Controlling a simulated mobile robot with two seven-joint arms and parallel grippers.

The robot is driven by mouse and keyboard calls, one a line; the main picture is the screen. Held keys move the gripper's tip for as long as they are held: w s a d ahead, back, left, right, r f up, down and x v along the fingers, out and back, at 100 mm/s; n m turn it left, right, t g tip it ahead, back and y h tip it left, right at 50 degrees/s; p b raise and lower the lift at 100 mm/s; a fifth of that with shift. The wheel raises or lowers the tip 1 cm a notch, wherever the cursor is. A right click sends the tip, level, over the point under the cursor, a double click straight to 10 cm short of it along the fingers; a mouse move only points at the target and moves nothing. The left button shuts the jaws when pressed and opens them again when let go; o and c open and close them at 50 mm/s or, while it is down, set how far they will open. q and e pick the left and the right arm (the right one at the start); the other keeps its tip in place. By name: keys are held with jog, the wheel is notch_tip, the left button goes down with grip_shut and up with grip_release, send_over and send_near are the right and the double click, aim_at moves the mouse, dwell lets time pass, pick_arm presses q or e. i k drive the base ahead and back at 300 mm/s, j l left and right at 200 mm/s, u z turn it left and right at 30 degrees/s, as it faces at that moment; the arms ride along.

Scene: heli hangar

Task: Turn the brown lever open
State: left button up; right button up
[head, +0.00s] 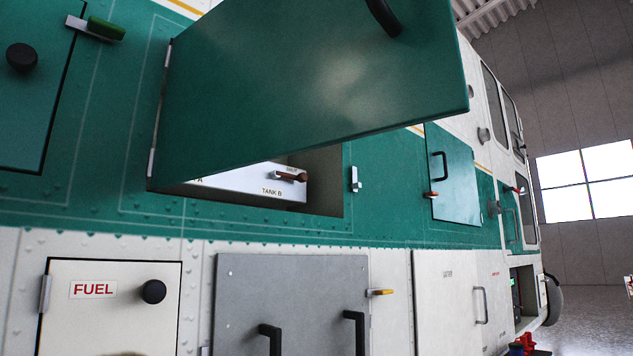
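A brown lever (290,176) sits on a white panel (245,183) marked "TANK B", inside a recess in the green side of the helicopter. The lever lies roughly level, with its thicker end to the right. A small label above it is too small to read. The large green door (310,85) of this recess stands open, hinged at its left, and hides the upper part of the recess and most of the panel.
A white "FUEL" door (110,305) with a black knob and a grey panel (290,295) with black handles are below. A smaller green door (453,178) is to the right. A green-handled latch (105,28) is upper left. Floor shows at far right.

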aim_at(302, 177)
jog(key=i+l, duration=0.1)
jog(key=l, duration=0.25)
jog(key=i+l+u, duration=0.15)
jog(key=l, duration=0.55)
jog(key=i+l+u, duration=0.15)
jog(key=l, duration=0.25)
